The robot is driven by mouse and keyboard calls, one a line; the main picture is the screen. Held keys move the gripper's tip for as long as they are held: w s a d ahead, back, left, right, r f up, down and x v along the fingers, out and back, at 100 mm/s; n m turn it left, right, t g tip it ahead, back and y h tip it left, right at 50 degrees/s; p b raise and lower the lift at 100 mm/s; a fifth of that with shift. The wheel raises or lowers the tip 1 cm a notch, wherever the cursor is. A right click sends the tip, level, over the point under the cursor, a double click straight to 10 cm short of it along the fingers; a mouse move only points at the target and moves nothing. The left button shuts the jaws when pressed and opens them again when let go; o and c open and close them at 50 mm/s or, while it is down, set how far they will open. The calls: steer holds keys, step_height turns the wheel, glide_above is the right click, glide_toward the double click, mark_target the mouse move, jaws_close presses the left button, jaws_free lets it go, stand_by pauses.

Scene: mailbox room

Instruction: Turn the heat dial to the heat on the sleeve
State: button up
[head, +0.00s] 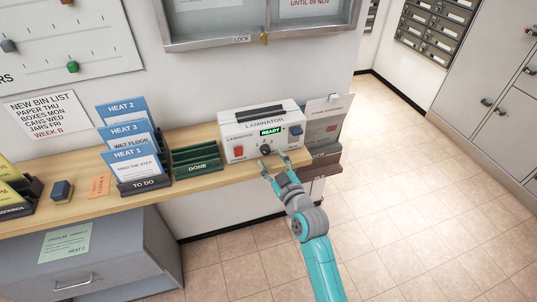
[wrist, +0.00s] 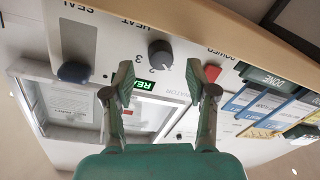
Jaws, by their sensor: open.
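The laminator (head: 262,130) stands on the wooden shelf with a green READY display. Its dark heat dial (head: 265,149) is on the front; in the wrist view the dial (wrist: 160,53) has the digits 2 and 3 beside it. I cannot tell its pointer's setting. My gripper (head: 274,163) is open and empty, just in front of the dial, with the dial beyond and between its fingertips. Blue-headed sleeves stand in the TO DO rack (head: 145,186): HEAT 1 (head: 128,160) in front, HEAT 3 (head: 129,133) behind, HEAT 2 (head: 122,108) at the back.
A red power switch (head: 239,153) and a blue seal lever (head: 297,130) flank the dial. The green DONE rack (head: 197,160) stands left of the laminator, and a paper holder (head: 324,121) right of it. A green note (head: 65,243) reading HEAT 2 is on the grey cabinet (head: 147,250).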

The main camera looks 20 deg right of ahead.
mark_target(267, 153)
steer(key=shift+w+a, duration=0.15)
steer(key=shift+w, duration=1.5)
jaws_close()
